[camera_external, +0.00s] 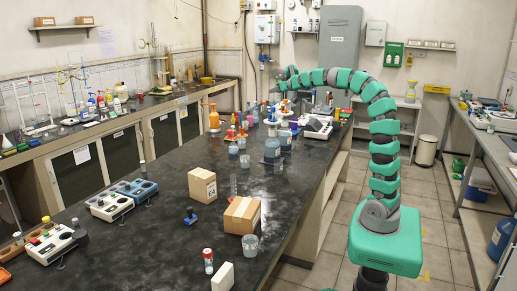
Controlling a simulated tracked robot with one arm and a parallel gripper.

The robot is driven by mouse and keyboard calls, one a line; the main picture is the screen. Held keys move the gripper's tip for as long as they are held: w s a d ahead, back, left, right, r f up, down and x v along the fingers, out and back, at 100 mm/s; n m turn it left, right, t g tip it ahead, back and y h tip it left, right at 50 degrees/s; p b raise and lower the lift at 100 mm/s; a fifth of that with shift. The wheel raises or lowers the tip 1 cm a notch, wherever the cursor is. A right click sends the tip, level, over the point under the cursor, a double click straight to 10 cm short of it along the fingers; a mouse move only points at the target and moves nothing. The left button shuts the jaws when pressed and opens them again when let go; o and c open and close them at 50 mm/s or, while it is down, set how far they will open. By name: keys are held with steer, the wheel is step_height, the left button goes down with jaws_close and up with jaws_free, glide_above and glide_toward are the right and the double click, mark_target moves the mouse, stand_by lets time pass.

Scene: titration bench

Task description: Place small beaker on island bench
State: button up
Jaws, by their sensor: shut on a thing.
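The island bench (130,255) has a long dark top that runs from the front left to the back right. My gripper (282,82) is at the end of my arched green arm, above the far part of this bench. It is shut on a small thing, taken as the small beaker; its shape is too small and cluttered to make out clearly. I cannot tell how high it is above the bench or the bottles.
Boxes (202,185) (242,215), a red-capped vial (208,261) and hotplates (110,205) stand nearer.

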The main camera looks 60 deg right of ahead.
steer(key=s+d+m+g+h, duration=0.4)
steer(key=s+d+m+h, duration=0.15)
steer(key=s+d, duration=1.85)
step_height(320, 180, down, 31)
steer(key=s+a, duration=0.2)
steer(key=shift+f, duration=0.2)
steer(key=shift+s+d+r+x, duration=0.1)
steer(key=shift+d+r+x, duration=0.05)
steer(key=shift+x, duration=2.65)
steer(key=shift+s+d+r+x, duration=0.1)
steer(key=shift+d+x, duration=0.05)
steer(key=shift+x, duration=2.65)
steer(key=shift+s+d+r+x, duration=0.1)
steer(key=shift+r+x, duration=0.05)
steer(key=shift+x, duration=2.65)
